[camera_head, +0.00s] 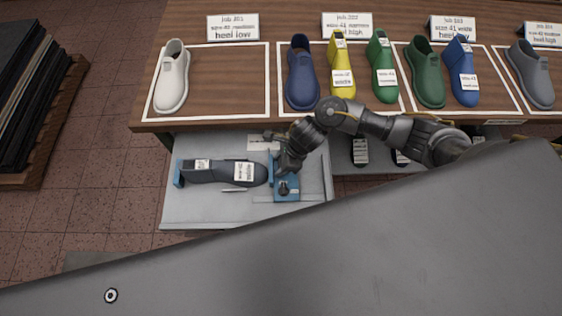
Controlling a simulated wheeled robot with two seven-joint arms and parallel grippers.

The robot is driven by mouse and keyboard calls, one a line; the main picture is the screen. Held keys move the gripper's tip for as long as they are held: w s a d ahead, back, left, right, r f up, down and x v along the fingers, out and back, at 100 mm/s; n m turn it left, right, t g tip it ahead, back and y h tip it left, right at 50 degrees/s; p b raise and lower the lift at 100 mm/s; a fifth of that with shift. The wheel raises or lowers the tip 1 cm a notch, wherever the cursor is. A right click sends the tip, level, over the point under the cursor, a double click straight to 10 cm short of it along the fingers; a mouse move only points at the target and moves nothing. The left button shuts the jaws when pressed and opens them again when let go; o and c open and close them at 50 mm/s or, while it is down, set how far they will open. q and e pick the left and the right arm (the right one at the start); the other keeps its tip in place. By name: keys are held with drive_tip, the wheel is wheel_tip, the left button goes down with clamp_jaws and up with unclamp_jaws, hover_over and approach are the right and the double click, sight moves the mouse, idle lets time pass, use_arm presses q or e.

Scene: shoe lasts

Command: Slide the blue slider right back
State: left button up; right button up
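The blue slider (287,190) sits at the right part of a light grey tray (210,215) below the bench edge. A dark grey shoe last (222,172) with white labels lies on its side in the tray, between a small blue stop (178,174) at its left and the slider at its right. My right gripper (285,176) is down at the slider, over its upper part. The arm hides its fingertips, so I cannot tell whether it is shut on the slider. My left gripper is not in view.
The wooden bench (205,125) above the tray carries several shoe lasts, among them a white one (172,78) and a yellow one (342,70), with job cards behind. A stack of dark sheets (25,90) stands at the left.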

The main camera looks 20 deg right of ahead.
drive_tip(key=c, duration=0.8)
drive_tip(key=d+b, duration=0.1)
drive_tip(key=d, duration=0.1)
drive_tip(key=s+d+b, duration=0.1)
drive_tip(key=d, duration=0.2)
drive_tip(key=s+d+b, duration=0.1)
drive_tip(key=d, duration=0.1)
drive_tip(key=shift+d+f+b, duration=0.2)
drive_tip(key=shift+d+b, duration=0.1)
drive_tip(key=shift+d+r, duration=0.1)
drive_tip(key=shift+d, duration=0.1)
drive_tip(key=o, duration=1.4)
drive_tip(key=shift+s+d+r, duration=0.1)
drive_tip(key=shift+d, duration=0.05)
